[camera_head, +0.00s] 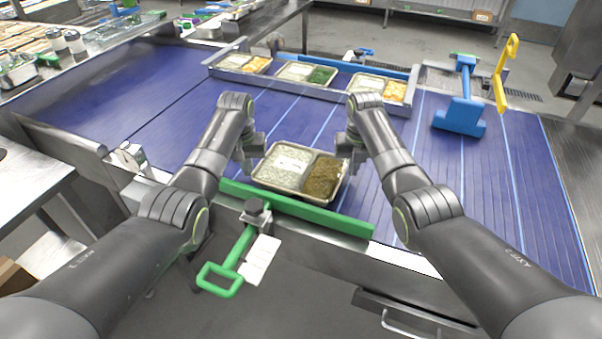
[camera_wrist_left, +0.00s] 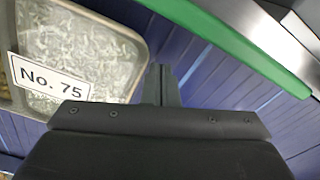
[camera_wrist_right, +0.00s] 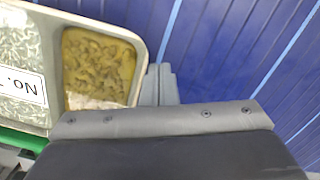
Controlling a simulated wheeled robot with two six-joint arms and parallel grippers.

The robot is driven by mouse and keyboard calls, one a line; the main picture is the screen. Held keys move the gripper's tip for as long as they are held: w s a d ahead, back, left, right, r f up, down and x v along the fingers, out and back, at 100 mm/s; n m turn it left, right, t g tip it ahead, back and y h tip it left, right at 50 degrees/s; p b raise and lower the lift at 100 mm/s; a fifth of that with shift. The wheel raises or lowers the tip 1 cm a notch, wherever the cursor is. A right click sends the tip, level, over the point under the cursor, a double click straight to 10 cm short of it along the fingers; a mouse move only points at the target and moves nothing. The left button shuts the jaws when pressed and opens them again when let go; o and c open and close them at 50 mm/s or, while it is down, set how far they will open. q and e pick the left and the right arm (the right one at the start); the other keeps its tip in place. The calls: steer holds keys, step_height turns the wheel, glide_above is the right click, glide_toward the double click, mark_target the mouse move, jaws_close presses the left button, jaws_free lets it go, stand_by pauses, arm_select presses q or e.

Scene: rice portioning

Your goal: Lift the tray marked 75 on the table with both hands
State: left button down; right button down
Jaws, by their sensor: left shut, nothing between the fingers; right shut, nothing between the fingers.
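The tray (camera_head: 289,190) lies on the blue belt in the head view, with white rice in its left compartment and a brown-green filling in its right one. Its label (camera_wrist_left: 48,77) reads No. 75 in the left wrist view; the right wrist view shows part of it (camera_wrist_right: 22,84). My left gripper (camera_head: 249,163) is shut and empty beside the tray's left end. My right gripper (camera_head: 347,157) is shut and empty beside its right end. Both fingertips are close to the rim; I cannot tell whether they touch it.
A green bar (camera_head: 300,209) runs along the belt's near edge, just in front of the tray. Several filled trays stand in a metal rail (camera_head: 330,92) behind. A blue tool (camera_head: 460,116) lies at right. The belt between the tray and the rail is clear.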

arm_select(q)
steer(key=shift+d, duration=0.15)
arm_select(e)
steer(key=shift+a, duration=0.1)
arm_select(q)
steer(key=shift+d, duration=0.5)
arm_select(e)
steer(key=shift+a, duration=0.45)
arm_select(q)
steer(key=shift+r, duration=0.1)
arm_select(e)
steer(key=shift+a+r, duration=0.1)
steer(key=shift+r, duration=0.05)
